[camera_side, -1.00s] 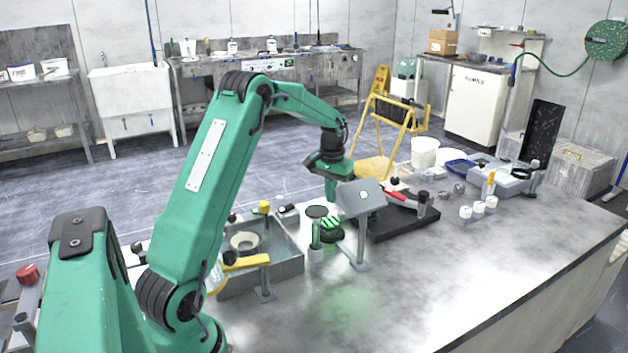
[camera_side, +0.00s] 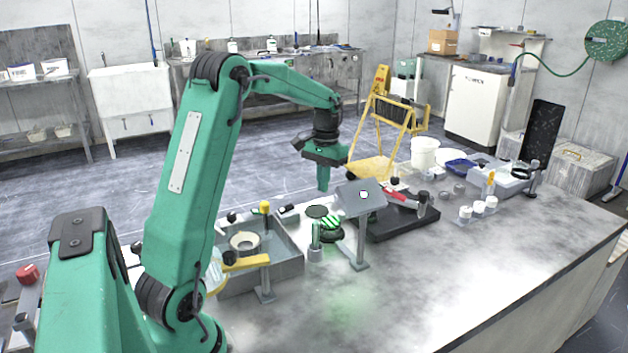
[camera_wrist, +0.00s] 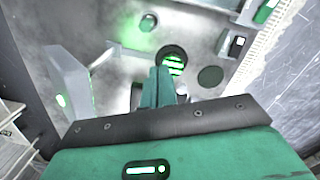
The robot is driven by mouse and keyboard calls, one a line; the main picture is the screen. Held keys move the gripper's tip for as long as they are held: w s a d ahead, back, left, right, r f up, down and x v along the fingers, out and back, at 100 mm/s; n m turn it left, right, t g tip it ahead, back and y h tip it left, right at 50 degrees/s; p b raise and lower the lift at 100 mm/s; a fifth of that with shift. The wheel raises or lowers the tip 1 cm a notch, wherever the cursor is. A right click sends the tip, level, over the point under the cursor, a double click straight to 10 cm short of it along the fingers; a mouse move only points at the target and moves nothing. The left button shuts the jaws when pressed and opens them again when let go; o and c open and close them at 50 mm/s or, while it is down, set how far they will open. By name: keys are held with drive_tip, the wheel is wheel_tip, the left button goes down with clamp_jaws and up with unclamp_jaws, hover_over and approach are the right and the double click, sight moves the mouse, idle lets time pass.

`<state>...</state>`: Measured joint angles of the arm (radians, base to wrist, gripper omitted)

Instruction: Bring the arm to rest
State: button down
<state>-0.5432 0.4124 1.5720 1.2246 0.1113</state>
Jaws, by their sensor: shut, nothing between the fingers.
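My green gripper (camera_side: 323,186) hangs pointing down in the side view, above the far edge of the bench (camera_side: 480,270) and behind the grey tilted panel (camera_side: 358,195). Its fingers are together with nothing between them. In the wrist view the closed fingers (camera_wrist: 160,86) point over the bench, near a round platen (camera_wrist: 172,62) with glowing green stripes. That striped platen also shows in the side view (camera_side: 331,224), below and clear of my gripper. A dark round disc (camera_wrist: 210,76) lies beside it.
A grey basin (camera_side: 285,268) with a yellow arm (camera_side: 247,262) stands to the left. A black tray (camera_side: 400,226) with a red-handled tool (camera_side: 400,197) lies to the right. White jars (camera_side: 478,208) stand farther right. The bench's front is clear.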

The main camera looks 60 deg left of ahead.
drive_tip(key=s+d+r+m+t+y, duration=0.1)
drive_tip(key=s+d+r, duration=0.3)
drive_tip(key=d, duration=0.3)
drive_tip(key=s+d+r+m+t, duration=0.1)
drive_tip(key=s+d+r+m, duration=0.1)
drive_tip(key=s+d+r, duration=0.35)
drive_tip(key=s+d+f+m+t, duration=0.2)
drive_tip(key=s+d+t, duration=0.2)
drive_tip(key=s+d, duration=0.4)
drive_tip(key=shift+s+d+f+h, duration=0.25)
drive_tip(key=shift+d+h, duration=0.05)
drive_tip(key=shift+d, duration=1.65)
